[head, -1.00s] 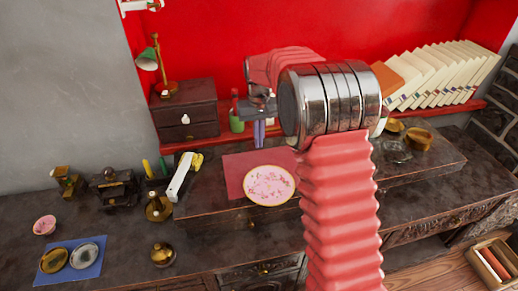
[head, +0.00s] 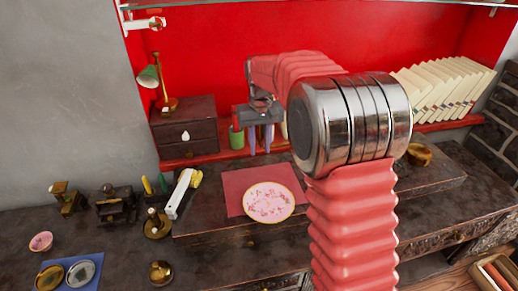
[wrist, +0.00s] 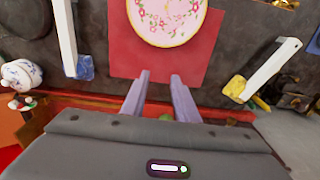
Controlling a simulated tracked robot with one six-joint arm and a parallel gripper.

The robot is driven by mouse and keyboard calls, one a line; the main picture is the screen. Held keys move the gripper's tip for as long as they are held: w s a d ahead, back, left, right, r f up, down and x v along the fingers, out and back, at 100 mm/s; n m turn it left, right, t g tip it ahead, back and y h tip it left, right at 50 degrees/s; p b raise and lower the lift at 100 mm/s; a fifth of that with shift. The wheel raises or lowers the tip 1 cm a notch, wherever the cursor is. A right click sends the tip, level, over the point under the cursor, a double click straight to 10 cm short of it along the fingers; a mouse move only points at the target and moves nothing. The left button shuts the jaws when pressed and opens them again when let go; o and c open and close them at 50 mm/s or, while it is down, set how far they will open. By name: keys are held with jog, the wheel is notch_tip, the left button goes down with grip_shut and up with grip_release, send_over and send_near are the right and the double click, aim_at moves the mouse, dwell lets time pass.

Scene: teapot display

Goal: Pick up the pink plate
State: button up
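The pink plate (head: 269,203), round with a floral pattern and a gold rim, lies on the red mat (head: 240,183) on the raised dark counter. In the wrist view the plate (wrist: 168,18) is at the top, cut off by the frame edge, on the red mat (wrist: 122,58). My gripper (head: 260,149) is behind and above the plate, near the back wall. In the wrist view its two purple fingers (wrist: 161,76) are apart with nothing between them, pointing toward the plate and short of it.
A white-handled item (head: 180,193) lies left of the mat. A green lamp (head: 150,77) stands by a dark drawer box (head: 185,130) at the back left. A row of books (head: 450,80) stands at the back right. A blue mat (head: 88,275) with round dishes is at front left.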

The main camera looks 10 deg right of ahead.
jog(key=shift+t, duration=0.6)
jog(key=s+r, duration=0.2)
jog(key=s, duration=0.1)
jog(key=s+r, duration=0.3)
jog(key=shift+s+a+r, duration=0.1)
jog(key=shift+s+r, duration=0.2)
jog(key=shift+r, duration=0.05)
jog(key=s+t, duration=0.1)
jog(key=s, duration=0.7)
jog(key=s+t, duration=0.1)
jog(key=s, duration=0.8)
jog(key=s+r+t, duration=0.1)
jog(key=s+t, duration=0.1)
jog(key=s, duration=0.7)
jog(key=shift+s+a, duration=0.1)
jog(key=shift+s, duration=0.05)
jog(key=shift+s, duration=0.1)
